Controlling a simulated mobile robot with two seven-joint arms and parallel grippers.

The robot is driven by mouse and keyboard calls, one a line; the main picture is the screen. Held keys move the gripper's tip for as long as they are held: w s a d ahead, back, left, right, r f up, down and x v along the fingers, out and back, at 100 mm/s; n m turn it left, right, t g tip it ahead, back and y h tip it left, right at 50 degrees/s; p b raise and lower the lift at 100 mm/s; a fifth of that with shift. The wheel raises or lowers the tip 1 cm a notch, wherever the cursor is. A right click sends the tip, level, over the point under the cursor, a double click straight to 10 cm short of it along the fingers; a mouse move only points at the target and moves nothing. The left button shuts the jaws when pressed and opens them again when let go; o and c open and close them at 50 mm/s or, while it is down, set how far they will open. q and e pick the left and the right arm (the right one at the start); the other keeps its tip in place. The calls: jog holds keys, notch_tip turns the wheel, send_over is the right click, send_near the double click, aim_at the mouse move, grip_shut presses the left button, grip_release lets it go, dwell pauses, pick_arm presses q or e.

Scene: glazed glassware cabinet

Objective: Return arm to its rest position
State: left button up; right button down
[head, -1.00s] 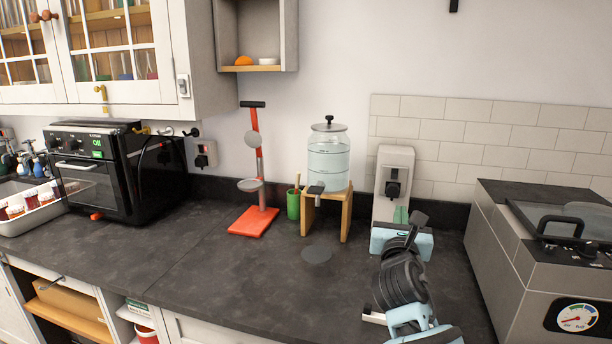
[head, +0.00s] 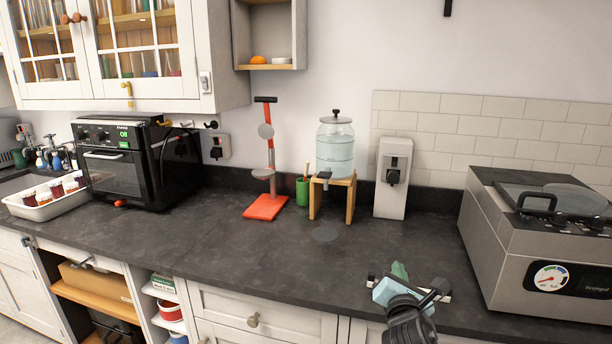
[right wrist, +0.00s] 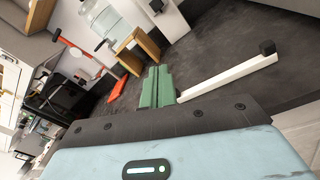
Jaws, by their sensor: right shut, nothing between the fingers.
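My right gripper (head: 399,270) shows in the head view at the lower right, above the front edge of the dark counter (head: 270,245). Its green fingers are together with nothing between them. The right wrist view shows the same shut green fingers (right wrist: 157,86), pointing towards the counter and apart from the things on it. Most of my right forearm is cut off by the bottom edge of the head view. My left gripper is not in either view.
A grey lidded appliance (head: 535,245) stands right of my arm. Behind are a white dispenser (head: 393,195), a glass jar (head: 335,150) on a wooden stand (head: 348,200) and a red stand (head: 265,207). A black oven (head: 135,165) and glazed cabinet (head: 130,45) are left. The middle counter is clear.

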jog(key=s+f+m+g+y, duration=0.2)
jog(key=s+f+m, duration=0.4)
jog(key=s+f, duration=0.45)
jog(key=s+f+m+g+y, duration=0.1)
jog(key=s+f+m+g, duration=0.1)
jog(key=s+f+m, duration=0.85)
jog(key=s+f+m+g+y, duration=0.1)
jog(key=s+f+m, duration=0.4)
jog(key=s, duration=0.4)
jog(key=s+f+m+g+y, duration=0.1)
jog(key=s+f+m+g, duration=0.1)
jog(key=s+f+m, duration=0.2)
jog(key=s+f, duration=0.3)
jog(key=s, duration=0.3)
jog(key=shift+s+m+g, duration=0.15)
jog(key=shift+m+g, duration=0.15)
jog(key=shift+m, duration=0.05)
jog(key=shift+d, duration=0.15)
